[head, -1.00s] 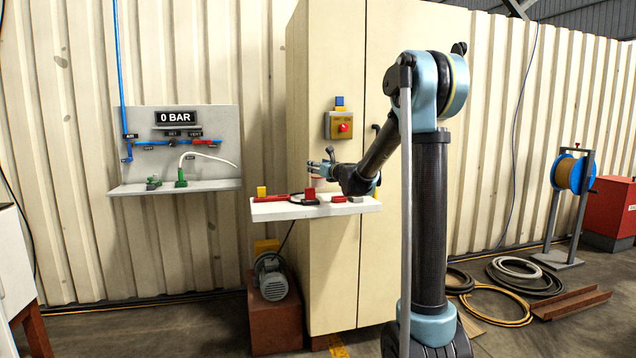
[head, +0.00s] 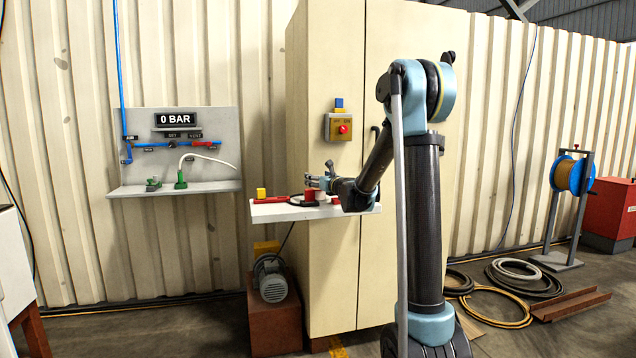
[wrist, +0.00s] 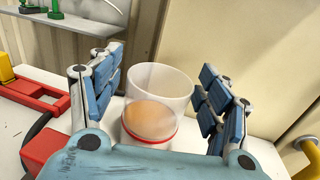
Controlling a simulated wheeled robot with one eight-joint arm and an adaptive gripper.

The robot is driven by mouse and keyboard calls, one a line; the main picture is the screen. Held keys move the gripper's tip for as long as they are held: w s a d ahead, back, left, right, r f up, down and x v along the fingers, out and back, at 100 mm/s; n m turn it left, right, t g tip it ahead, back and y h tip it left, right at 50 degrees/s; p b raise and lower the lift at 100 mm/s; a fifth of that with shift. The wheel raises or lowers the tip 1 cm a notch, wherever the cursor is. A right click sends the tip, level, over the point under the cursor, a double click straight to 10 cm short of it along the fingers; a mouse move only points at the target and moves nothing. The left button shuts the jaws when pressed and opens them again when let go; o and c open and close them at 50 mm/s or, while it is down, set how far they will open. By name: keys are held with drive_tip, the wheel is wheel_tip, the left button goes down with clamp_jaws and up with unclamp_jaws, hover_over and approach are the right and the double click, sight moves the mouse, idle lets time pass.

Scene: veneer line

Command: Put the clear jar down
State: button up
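The clear jar (wrist: 158,105) holds an orange-brown content and has a red band near its base. In the wrist view it stands upright between my fingers, its base appearing to rest on the white shelf (wrist: 95,118). My gripper (wrist: 160,92) has its blue-padded fingers spread on either side of the jar, with a visible gap at the left; contact on the right is hard to judge. In the head view my gripper (head: 318,183) is low over the shelf (head: 285,213), and the jar (head: 321,196) is small and partly hidden there.
A red block (head: 308,194), a yellow block (head: 261,193) and a red frame (wrist: 38,97) share the shelf left of the jar. A tall cabinet (head: 330,60) stands behind it. A yellow handle (wrist: 308,150) shows at the wrist view's lower right.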

drive_tip(key=v, duration=1.2)
drive_tip(key=shift+r, duration=0.1)
